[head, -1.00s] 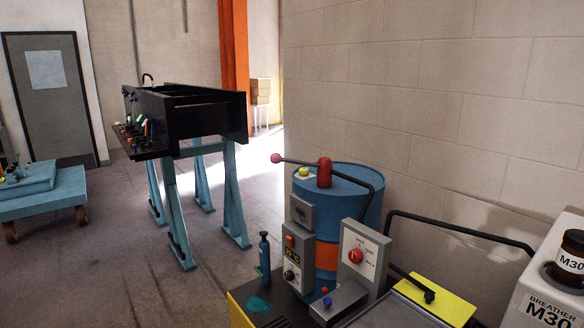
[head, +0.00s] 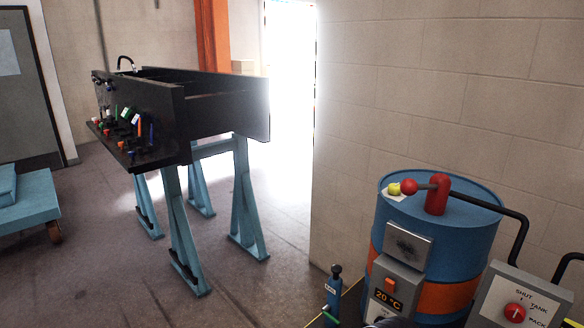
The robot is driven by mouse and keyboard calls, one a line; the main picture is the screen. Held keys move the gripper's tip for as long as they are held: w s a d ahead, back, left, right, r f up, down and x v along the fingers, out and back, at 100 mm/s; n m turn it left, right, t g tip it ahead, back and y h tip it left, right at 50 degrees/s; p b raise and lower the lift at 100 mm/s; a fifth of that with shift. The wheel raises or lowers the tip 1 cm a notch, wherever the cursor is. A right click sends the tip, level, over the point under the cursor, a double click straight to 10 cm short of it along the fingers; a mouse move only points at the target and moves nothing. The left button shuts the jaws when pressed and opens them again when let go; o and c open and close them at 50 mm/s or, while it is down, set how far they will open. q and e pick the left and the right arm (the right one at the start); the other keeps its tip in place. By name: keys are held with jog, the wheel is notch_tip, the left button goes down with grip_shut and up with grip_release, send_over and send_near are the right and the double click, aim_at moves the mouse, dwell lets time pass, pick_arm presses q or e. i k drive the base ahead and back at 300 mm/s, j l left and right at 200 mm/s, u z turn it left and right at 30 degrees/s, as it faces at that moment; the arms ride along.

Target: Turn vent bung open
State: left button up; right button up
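The blue drum (head: 405,228) with an orange band stands at the right by the wall. On its lid, at the left edge, is a small yellow piece (head: 393,189) on a pale patch, which looks like the vent bung. A red ball (head: 409,187) on a dark rod shows just right of it and partly overlaps it in the picture. The rod leads to a red pump head (head: 437,196) on the lid. How far the bung is turned is too small to tell. Neither of my grippers is in view.
A grey panel (head: 397,285) reading 20 °C and a selector panel with a red knob (head: 514,312) stand before the drum. A blue bottle-like tool (head: 334,290) is left of them. A black bench (head: 190,115) on blue trestles stands left. Floor between is clear.

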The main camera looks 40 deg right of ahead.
aim_at(393, 189)
jog(key=i+j, duration=0.1)
jog(key=i, duration=0.7)
jog(key=i+j+z, duration=0.1)
jog(key=i, duration=0.7)
jog(key=i+l+z, duration=0.15)
jog(key=i+z, duration=0.3)
jog(key=i+l+z, duration=0.1)
jog(key=z, duration=0.4)
jog(key=i+j+z, duration=0.2)
jog(key=i+z, duration=0.25)
jog(key=i+j+z, duration=0.2)
jog(key=z, duration=0.3)
jog(key=i, duration=0.1)
